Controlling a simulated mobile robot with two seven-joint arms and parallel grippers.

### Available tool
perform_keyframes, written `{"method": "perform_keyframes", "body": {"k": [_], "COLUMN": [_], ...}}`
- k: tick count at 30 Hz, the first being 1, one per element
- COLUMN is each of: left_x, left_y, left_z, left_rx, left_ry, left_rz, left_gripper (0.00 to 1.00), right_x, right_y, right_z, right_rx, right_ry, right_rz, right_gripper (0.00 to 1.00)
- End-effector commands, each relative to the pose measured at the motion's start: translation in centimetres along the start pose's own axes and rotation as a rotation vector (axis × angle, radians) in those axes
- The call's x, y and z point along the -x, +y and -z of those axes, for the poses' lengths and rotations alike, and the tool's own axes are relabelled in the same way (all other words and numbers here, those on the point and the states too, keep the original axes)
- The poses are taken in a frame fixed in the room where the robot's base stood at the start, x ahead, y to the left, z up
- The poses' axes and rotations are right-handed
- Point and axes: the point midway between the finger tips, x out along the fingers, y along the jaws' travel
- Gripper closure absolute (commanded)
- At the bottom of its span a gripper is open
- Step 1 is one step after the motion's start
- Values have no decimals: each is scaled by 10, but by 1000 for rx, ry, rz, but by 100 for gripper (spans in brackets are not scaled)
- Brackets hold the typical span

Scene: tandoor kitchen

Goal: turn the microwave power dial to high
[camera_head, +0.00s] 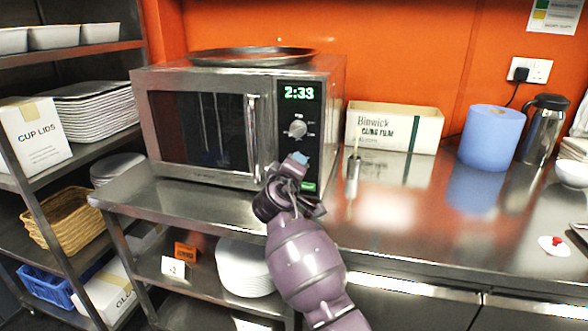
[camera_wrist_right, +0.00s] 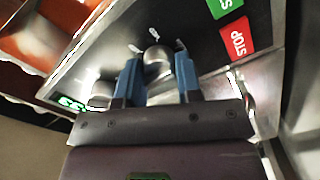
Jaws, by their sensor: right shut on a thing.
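The microwave (camera_head: 200,125) stands on the steel counter with its door shut. Its control panel has a green display reading 2:33 and an upper dial (camera_head: 297,128). In the right wrist view the upper dial (camera_wrist_right: 102,92) is beside the display, clear of my fingers. My right gripper (camera_head: 299,158) is at the lower panel. In the right wrist view its blue fingers (camera_wrist_right: 158,65) are on either side of a lower round dial (camera_wrist_right: 157,58) and shut on it. White marks surround this dial, but their labels are unreadable. In the head view my gripper hides it. My left gripper is not in view.
Green and red STOP (camera_wrist_right: 238,40) buttons sit close to the gripped dial. A pan (camera_head: 252,56) lies on the microwave. A cling film box (camera_head: 395,125), blue roll (camera_head: 489,137) and steel jug (camera_head: 541,132) stand right. The counter front is mostly clear.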

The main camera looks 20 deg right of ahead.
Motion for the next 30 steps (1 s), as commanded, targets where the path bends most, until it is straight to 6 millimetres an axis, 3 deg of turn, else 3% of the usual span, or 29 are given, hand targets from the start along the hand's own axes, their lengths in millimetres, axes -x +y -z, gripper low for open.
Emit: {"method": "perform_keyframes", "body": {"k": [21, 22, 26, 30], "left_x": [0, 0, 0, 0], "left_y": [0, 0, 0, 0], "left_z": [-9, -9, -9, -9], "left_rx": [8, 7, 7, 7], "left_ry": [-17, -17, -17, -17], "left_rz": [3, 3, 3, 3], "left_gripper": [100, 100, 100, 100], "right_x": [0, 0, 0, 0], "right_y": [-1, -1, -1, 0], "right_z": [0, 0, 0, 0], "right_rx": [-75, -75, -74, -74], "right_ry": [-1, -1, 0, 0], "right_rz": [2, 2, 2, 1], "right_gripper": [91, 64, 44, 42]}}
